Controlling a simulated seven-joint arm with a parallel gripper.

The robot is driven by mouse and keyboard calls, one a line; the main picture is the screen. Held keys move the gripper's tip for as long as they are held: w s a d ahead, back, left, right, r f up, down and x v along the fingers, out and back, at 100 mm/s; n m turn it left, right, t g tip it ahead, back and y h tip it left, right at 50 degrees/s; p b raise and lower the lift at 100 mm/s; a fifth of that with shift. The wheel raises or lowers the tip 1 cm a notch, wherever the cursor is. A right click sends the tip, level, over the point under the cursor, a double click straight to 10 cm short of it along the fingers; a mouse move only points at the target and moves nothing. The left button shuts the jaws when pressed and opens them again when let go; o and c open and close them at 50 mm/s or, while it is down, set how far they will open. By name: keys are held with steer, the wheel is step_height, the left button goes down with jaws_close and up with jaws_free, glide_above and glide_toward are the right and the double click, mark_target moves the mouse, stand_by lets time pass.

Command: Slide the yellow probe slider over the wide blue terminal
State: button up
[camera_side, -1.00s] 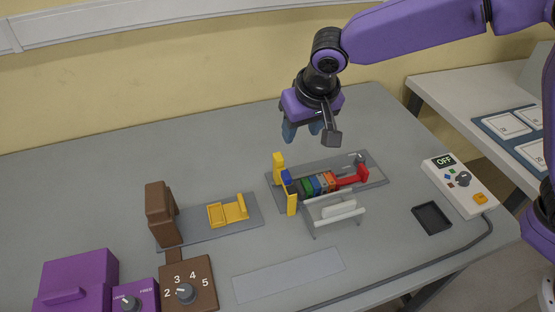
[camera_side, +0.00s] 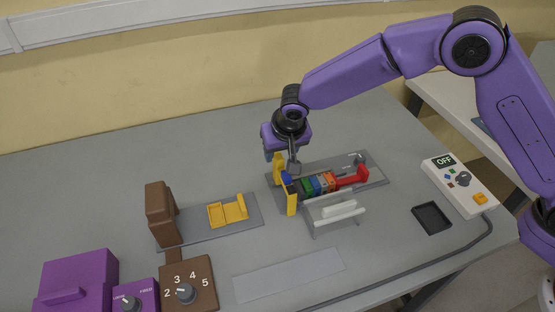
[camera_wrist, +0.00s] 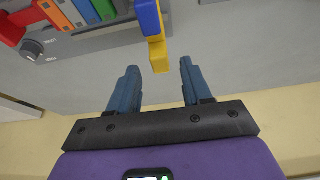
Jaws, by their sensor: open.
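The yellow probe slider (camera_side: 291,200) stands at the left end of the terminal row, with a blue block (camera_side: 287,177) on it. In the wrist view the slider's yellow end (camera_wrist: 158,58) and blue block (camera_wrist: 147,17) lie at the top centre. The blue terminal (camera_side: 315,184) sits in the row among green, grey and orange ones; it also shows in the wrist view (camera_wrist: 86,11). My gripper (camera_wrist: 159,67) is open, with the slider's yellow end between its fingertips in that picture. Contact cannot be told. In the side view my gripper (camera_side: 281,156) is above the slider's back end, its fingers mostly hidden.
A red lever (camera_side: 352,176) ends the row at right, on a grey base plate (camera_side: 376,181). A white rack (camera_side: 335,212) stands in front. A brown stand (camera_side: 161,213) and a yellow latch piece (camera_side: 228,211) lie left. A black tray (camera_side: 432,218) and an OFF panel (camera_side: 460,186) are right.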

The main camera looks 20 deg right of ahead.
mark_target(279, 157)
steer(key=shift+x, duration=3)
